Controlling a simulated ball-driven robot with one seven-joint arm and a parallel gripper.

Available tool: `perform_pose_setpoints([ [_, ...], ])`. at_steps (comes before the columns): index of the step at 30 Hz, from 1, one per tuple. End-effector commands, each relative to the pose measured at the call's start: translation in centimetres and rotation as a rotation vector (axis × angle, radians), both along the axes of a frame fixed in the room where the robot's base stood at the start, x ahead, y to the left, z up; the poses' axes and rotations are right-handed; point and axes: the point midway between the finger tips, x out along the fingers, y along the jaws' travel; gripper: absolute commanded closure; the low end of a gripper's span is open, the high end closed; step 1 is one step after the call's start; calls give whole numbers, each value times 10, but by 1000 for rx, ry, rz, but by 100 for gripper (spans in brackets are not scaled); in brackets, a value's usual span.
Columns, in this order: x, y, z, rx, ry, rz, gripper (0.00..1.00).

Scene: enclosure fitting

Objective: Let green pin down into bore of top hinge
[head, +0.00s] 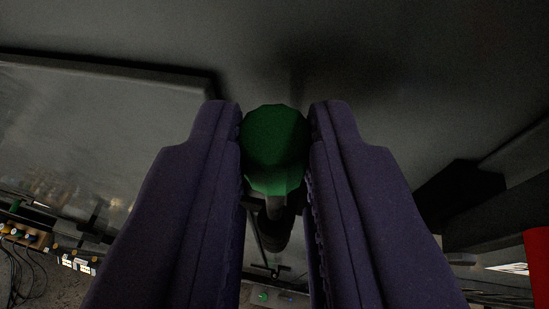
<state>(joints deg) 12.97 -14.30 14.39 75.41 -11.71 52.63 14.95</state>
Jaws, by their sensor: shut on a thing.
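The green pin (275,145) shows in the head view with its faceted round head toward the camera. My gripper (276,130) has its two purple fingers shut on the pin, one on each side of the head. Below the head in the picture, a dark cylindrical part (275,228) shows between the fingers, which may be the top hinge. The pin's lower end and the bore are hidden, so I cannot tell whether the pin is in the bore.
A large grey panel (100,130) fills the left, with a dark grey surface behind the fingers. Wires and small terminals (40,240) lie at the lower left. A dark bracket-like block (460,205) and a red object (538,265) stand at the right.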

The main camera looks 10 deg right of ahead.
Motion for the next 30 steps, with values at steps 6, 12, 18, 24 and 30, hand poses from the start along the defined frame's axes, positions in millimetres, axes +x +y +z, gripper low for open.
perform_pose_setpoints([
  [6, 0, 0, 0, 0, 0, 0, 100],
  [12, 0, 0, 0, 0, 0, 0, 100],
  [18, 0, 0, -1, 0, 0, 0, 100],
  [24, 0, 0, -5, 0, 0, 0, 100],
  [30, 0, 0, -10, 0, 0, 0, 100],
])
